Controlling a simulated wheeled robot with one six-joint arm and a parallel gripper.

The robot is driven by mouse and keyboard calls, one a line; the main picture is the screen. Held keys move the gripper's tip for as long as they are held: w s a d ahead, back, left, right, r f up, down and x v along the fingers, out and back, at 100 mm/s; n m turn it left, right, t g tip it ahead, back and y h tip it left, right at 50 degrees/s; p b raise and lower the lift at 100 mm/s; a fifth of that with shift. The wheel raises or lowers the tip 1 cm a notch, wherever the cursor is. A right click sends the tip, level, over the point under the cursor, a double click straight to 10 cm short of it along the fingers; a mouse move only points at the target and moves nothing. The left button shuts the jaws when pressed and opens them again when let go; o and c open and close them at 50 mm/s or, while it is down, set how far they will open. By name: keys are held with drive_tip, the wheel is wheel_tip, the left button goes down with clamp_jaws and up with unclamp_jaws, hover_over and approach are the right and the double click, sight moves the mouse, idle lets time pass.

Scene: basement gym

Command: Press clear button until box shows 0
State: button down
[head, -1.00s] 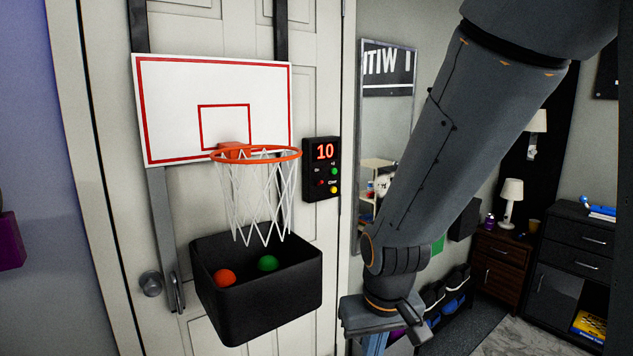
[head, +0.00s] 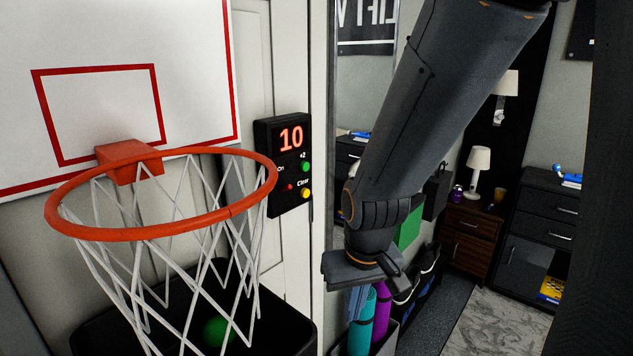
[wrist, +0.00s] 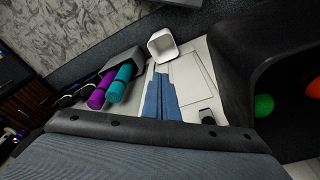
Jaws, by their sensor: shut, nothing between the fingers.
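The black score box (head: 266,160) hangs on the white door in the head view and shows a red 10. Its yellow button (head: 306,193) sits at the lower right, beside the label Clear. A red button (head: 290,187) is to its left and a green button (head: 306,167) is above it. My gripper (head: 357,304) points down, to the right of the score box and lower than it, apart from it. Its blue fingers are shut and empty in the wrist view (wrist: 159,98). The score box is not seen in the wrist view.
The basketball hoop (head: 165,232) stands close at the left, above a black bin (head: 300,335) with a green ball (head: 215,328). An orange ball (wrist: 314,88) also shows in the wrist view. Rolled mats (head: 381,312) stand beyond my gripper. A dark cabinet (head: 545,225) is at the right.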

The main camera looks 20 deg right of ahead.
drive_tip(key=w+r+m+t+b, duration=0.5)
drive_tip(key=w+r+m, duration=0.5)
drive_tip(key=w+r, duration=0.7)
wheel_tip(320, 180, up, 4)
drive_tip(key=shift+w+d+r+h, duration=0.15)
drive_tip(key=shift+w+d+h, duration=0.05)
drive_tip(key=shift+d+h, duration=0.1)
drive_tip(key=p, duration=0.4)
approach(312, 189)
drive_tip(key=shift+a+f, duration=0.25)
drive_tip(key=shift+f, duration=1.1)
drive_tip(key=shift+a+f, duration=0.2)
drive_tip(key=shift+f, duration=1.15)
